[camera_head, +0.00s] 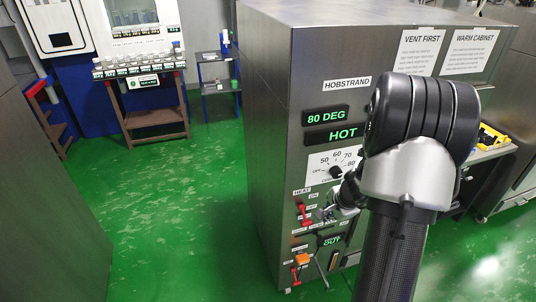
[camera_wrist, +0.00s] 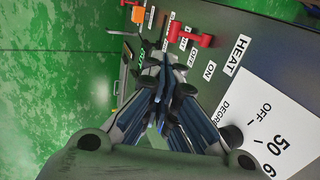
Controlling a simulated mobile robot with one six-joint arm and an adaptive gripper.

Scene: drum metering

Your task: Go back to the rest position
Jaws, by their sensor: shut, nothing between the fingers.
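My gripper (camera_head: 326,214) is in front of the steel cabinet's control panel, low on its front face, partly hidden by my arm. In the wrist view my gripper (camera_wrist: 164,82) is shut, with nothing between its fingers. The steel cabinet (camera_head: 262,130) is labelled HOBSTRAND. Its displays (camera_head: 326,115) read "80 DEG" and "HOT" in green. A dial knob (camera_head: 336,172) sits on a white temperature scale. The red HEAT switch (camera_head: 302,213) is left of the gripper; it also shows in the wrist view (camera_wrist: 190,37). I cannot tell whether the fingers touch the panel.
Below are an orange part (camera_head: 302,259), a red lever (camera_head: 295,275) and a green "OUT" display (camera_head: 332,239). A brown stand (camera_head: 155,118) with a row of small containers stands at the back left. The green floor (camera_head: 170,200) left of the cabinet is clear.

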